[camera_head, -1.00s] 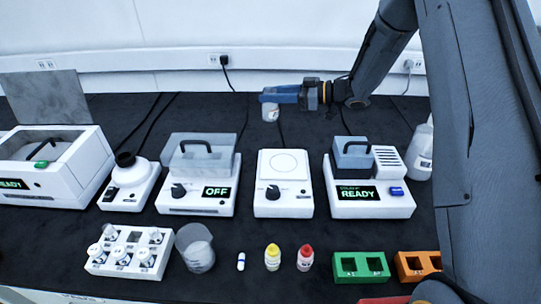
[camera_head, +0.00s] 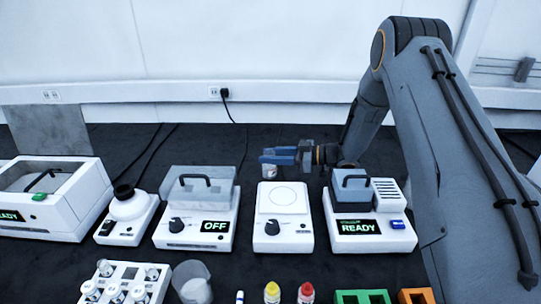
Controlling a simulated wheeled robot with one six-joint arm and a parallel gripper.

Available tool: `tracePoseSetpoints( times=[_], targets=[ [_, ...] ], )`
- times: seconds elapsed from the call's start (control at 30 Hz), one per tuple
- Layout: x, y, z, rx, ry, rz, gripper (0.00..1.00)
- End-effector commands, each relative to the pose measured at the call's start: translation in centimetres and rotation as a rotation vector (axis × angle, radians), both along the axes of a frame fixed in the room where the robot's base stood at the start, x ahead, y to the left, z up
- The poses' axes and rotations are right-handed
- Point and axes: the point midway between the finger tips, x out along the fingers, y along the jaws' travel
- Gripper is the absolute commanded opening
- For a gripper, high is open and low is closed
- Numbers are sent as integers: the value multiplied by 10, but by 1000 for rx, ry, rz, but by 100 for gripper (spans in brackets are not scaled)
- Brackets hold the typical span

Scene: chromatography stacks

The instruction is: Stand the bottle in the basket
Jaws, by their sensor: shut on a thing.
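My gripper (camera_head: 268,156) has blue fingers shut on a small whitish bottle (camera_head: 269,172). The bottle hangs roughly upright below the fingers, behind the flat-topped white device (camera_head: 282,197). The fingers hide its upper part. I cannot tell whether its base touches the bench. I cannot make out a basket in this view.
A device marked OFF (camera_head: 183,233) stands left of the flat-topped one, and one marked READY (camera_head: 342,236) right of it. A larger white READY box (camera_head: 70,215) is at far left. A vial rack (camera_head: 128,272), a beaker (camera_head: 194,290) and coloured-cap bottles line the front.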

Motion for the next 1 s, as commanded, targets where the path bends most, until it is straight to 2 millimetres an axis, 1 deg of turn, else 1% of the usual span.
tracePoseSetpoints(
  times=[0.17, 0.3, 0.33, 0.4, 0.43, 0.67, 0.8, 0.93, 1.0],
  targets=[
    [0, 0, 1, 1, -1, 0, 5],
    [1, 0, -3, 1, -1, 0, 5],
    [0, 0, -2, 0, -1, 0, 37],
    [0, 0, -2, 0, -1, 0, 49],
    [0, 0, -2, 0, -1, 0, 50],
    [0, 0, -2, 0, -1, 0, 50],
    [0, -2, 2, 0, -1, -1, 50],
    [-3, -19, 3, 1, -2, -3, 50],
    [-6, -33, 5, 1, -1, -5, 50]
  ],
)
